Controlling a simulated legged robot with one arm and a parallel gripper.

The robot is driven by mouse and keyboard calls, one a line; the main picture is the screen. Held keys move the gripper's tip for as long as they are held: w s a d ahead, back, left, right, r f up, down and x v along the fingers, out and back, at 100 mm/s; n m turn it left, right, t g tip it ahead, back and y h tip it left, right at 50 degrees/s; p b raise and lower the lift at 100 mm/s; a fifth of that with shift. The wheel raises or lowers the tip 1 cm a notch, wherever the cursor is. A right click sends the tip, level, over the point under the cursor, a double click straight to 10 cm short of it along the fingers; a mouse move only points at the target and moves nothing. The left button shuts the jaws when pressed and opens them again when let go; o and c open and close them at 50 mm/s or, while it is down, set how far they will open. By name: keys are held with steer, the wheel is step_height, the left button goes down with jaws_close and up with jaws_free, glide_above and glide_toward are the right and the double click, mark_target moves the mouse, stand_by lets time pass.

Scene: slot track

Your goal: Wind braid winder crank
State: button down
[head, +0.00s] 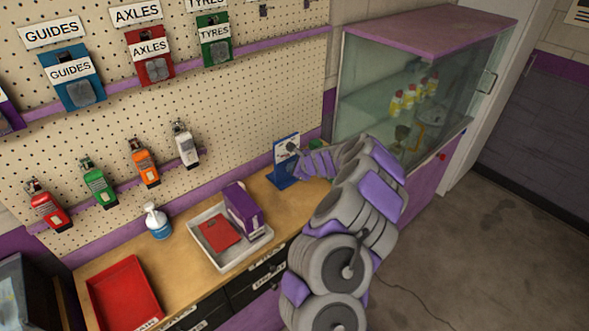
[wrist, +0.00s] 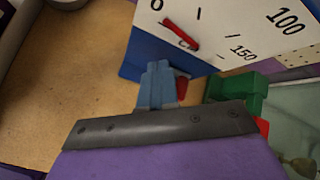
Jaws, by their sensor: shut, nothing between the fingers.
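My gripper (head: 297,153) is shut and empty. It reaches over the back right end of the bench, in front of a blue stand (head: 283,178) with a white dial face. In the wrist view, the closed blue-grey fingers (wrist: 157,78) overlap the lower part of this stand, and I cannot tell if they touch it. The dial (wrist: 235,30) shows 100, 150 and a red needle. I cannot clearly identify a braid winder or its crank. A yellowish object (head: 403,135) of unclear shape sits in the glass cabinet, partly behind my arm.
A green object (wrist: 240,95) stands right of the dial. The glass cabinet (head: 425,35) is at the right end of the bench. A white tray (head: 243,262) holds a purple box (head: 243,210) and a red item. A spray bottle (head: 157,222) and a red tray (head: 125,295) are further left.

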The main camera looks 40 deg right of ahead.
steer(key=s+d+p, duration=0.1)
steer(key=s+p, duration=0.1)
steer(key=s, duration=0.5)
steer(key=shift+d, duration=0.3)
steer(key=shift+a, duration=0.25)
stand_by(0.3)
